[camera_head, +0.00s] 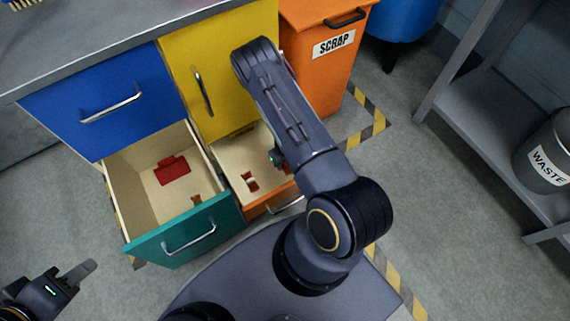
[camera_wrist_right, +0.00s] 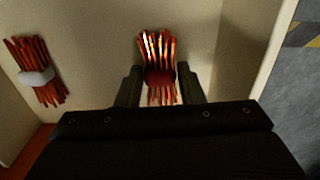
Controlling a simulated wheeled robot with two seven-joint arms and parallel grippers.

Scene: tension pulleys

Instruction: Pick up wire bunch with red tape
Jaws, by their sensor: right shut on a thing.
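The wire bunch with red tape (camera_wrist_right: 160,75) is a bundle of copper-coloured wires with a dark red band. In the right wrist view it is between the two fingers of my right gripper (camera_wrist_right: 160,88), which is shut on it at the band. A second wire bunch with white tape (camera_wrist_right: 36,76) lies to its left; it also shows in the head view (camera_head: 250,181) in the open orange drawer (camera_head: 272,205). My right forearm hides part of that drawer and most of the gripper in the head view. My left gripper (camera_head: 82,272) is at the lower left, away from the drawers.
An open teal drawer (camera_head: 190,240) beside it holds a red object (camera_head: 172,170) and a small brownish piece (camera_head: 196,199). Blue (camera_head: 90,105) and yellow (camera_head: 210,70) fronts are shut. An orange scrap bin (camera_head: 318,75) stands behind; a waste bin (camera_head: 548,155) sits on the right shelf.

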